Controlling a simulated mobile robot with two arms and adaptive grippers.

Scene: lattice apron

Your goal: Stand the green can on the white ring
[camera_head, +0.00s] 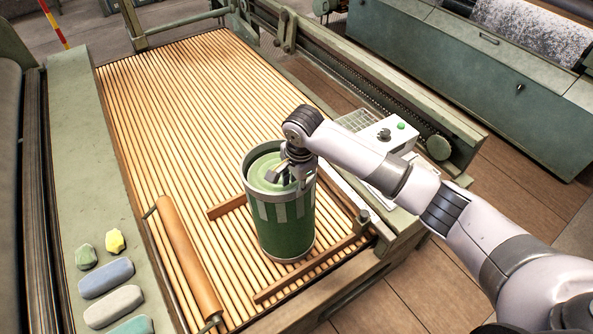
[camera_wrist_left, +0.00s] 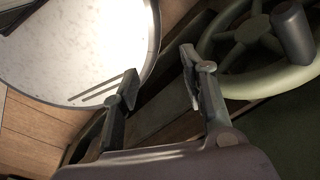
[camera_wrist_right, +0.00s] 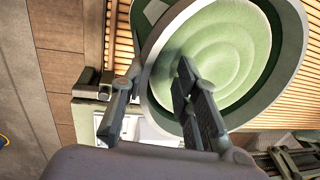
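The green can (camera_head: 286,222) is a tall drum with pale stripes below its rim. It stands upright on the slatted apron (camera_head: 180,100), between two wooden bars. My right gripper (camera_head: 293,172) is at the can's rim on the right side. In the right wrist view, my right gripper (camera_wrist_right: 159,66) is open, with the can's rim (camera_wrist_right: 153,88) between its fingers; one finger is over the pale green inside, the other outside. I cannot tell whether they touch it. My left gripper (camera_wrist_left: 161,62) is open and empty, outside the head view. I cannot make out a white ring.
Wooden bars (camera_head: 226,207) (camera_head: 300,272) lie near the can, with a wooden roller (camera_head: 188,258) to its left. A white box (camera_head: 388,137) with a green button stands right. Several coloured lumps lie on the left ledge (camera_head: 75,190). The far slats are clear.

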